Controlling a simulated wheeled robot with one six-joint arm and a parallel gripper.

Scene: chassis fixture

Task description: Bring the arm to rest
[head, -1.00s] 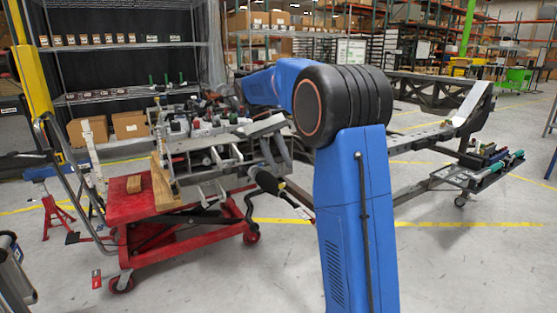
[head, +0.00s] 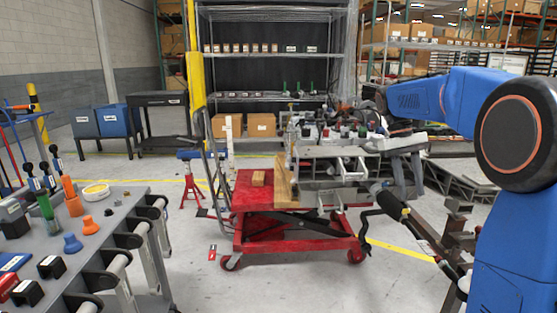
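My blue arm (head: 432,98) rises at the right edge, bends at a large black joint (head: 508,137) and reaches left across the picture. Its far end lies over or in front of the load on the red lift cart (head: 262,190). My gripper blends with the dark and metal parts there. I cannot make out its fingers, whether it holds anything, or whether it touches the load.
A grey bench (head: 122,205) with knobs, small blocks and handles stands close at left. Metal shelving (head: 275,50) stands at the back.

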